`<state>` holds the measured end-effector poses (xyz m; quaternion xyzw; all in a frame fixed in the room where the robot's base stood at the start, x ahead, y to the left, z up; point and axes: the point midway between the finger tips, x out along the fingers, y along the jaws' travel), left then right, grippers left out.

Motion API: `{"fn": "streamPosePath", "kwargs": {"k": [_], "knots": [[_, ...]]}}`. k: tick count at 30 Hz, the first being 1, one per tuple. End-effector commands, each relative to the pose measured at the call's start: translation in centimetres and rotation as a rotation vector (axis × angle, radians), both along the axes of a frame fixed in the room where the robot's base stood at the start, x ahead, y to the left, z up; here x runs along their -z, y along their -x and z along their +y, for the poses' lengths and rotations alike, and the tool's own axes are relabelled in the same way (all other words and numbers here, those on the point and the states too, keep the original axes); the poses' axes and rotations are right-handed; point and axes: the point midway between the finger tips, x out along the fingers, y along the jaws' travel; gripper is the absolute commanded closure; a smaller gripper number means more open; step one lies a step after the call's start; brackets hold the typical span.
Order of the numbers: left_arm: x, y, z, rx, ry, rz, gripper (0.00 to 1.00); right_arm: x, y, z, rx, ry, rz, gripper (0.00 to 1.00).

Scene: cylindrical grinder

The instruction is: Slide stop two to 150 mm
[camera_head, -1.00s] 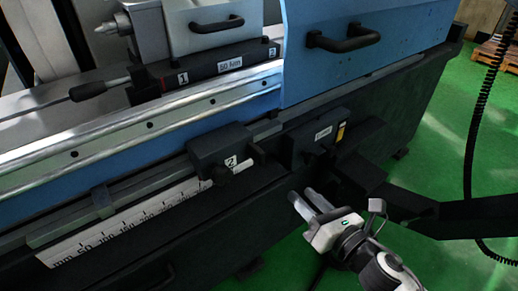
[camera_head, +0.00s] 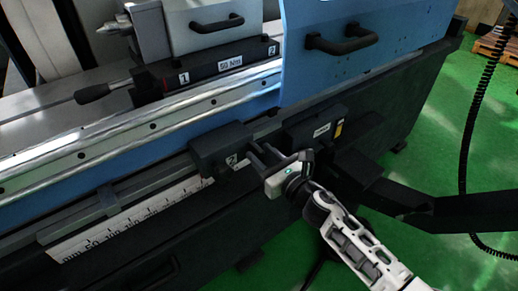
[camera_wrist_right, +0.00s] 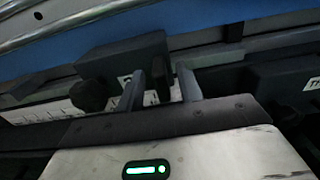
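Stop two (camera_head: 215,147) is a dark grey block with a white "2" label, on a horizontal rail near the right end of a white millimetre scale (camera_head: 130,222). In the right wrist view stop two (camera_wrist_right: 125,62) has a round dark knob (camera_wrist_right: 90,95) low on its front. My right gripper (camera_head: 260,153) is just right of stop two, fingers pointing at the rail. My left gripper is not in view.
Another dark block with a white label (camera_head: 321,130) stands right of my gripper. A small bracket (camera_head: 108,201) sits on the rail at left. Above are the blue guard (camera_head: 365,50) with its handle and a lever (camera_head: 92,92). The rail between bracket and stop two is clear.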

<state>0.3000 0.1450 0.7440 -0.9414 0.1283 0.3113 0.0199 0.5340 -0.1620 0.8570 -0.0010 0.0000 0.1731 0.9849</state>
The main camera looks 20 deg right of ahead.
Motion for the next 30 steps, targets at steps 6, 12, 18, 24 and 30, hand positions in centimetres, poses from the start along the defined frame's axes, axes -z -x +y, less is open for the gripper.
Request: {"fn": "streamPosePath", "kwargs": {"k": [6, 12, 18, 24, 30], "knots": [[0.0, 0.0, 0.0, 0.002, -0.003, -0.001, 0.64, 0.0, -1.5, 0.6, 0.000, -0.002, 0.001, 0.64], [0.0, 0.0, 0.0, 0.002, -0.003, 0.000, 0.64, 0.0, -1.6, 0.6, -0.001, -0.002, 0.001, 0.64], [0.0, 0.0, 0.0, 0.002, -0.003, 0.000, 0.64, 0.0, -1.6, 0.6, -0.001, -0.002, 0.001, 0.97], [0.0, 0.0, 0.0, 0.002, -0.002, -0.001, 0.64, 0.0, -1.6, 0.7, -0.001, -0.002, 0.001, 1.00], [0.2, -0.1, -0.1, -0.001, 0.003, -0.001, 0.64, 0.1, -1.4, 2.4, 0.000, -0.006, 0.001, 1.00]]}}
